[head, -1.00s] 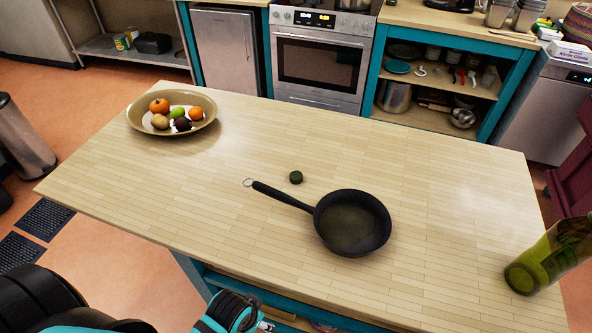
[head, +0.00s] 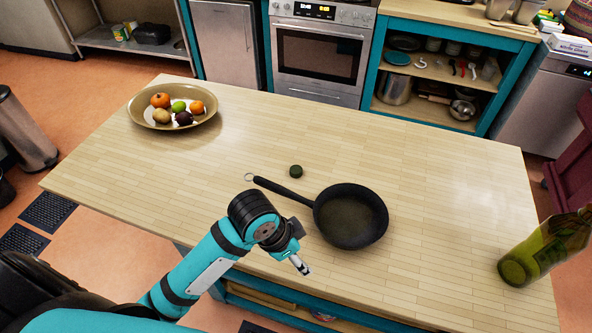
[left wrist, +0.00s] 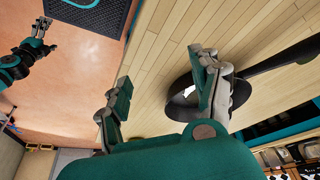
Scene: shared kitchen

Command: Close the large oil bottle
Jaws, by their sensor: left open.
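A large green oil bottle (head: 540,250) stands near the right end of the wooden table; its top is cut off by the frame edge. A small dark green cap (head: 296,171) lies on the table behind the pan's handle. My left gripper (head: 302,264) is over the table's front edge, in front of the pan, apart from the cap and bottle. In the left wrist view its two fingers (left wrist: 165,88) are spread with nothing between them. My right gripper (left wrist: 41,30) shows small at the left of the wrist view, over the floor; its jaw state is unclear.
A black frying pan (head: 350,216) lies mid-table, its handle pointing left toward the cap. A fruit bowl (head: 136,118) sits at the far left. The table between the pan and bottle is clear. An oven (head: 318,60) and shelves stand behind.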

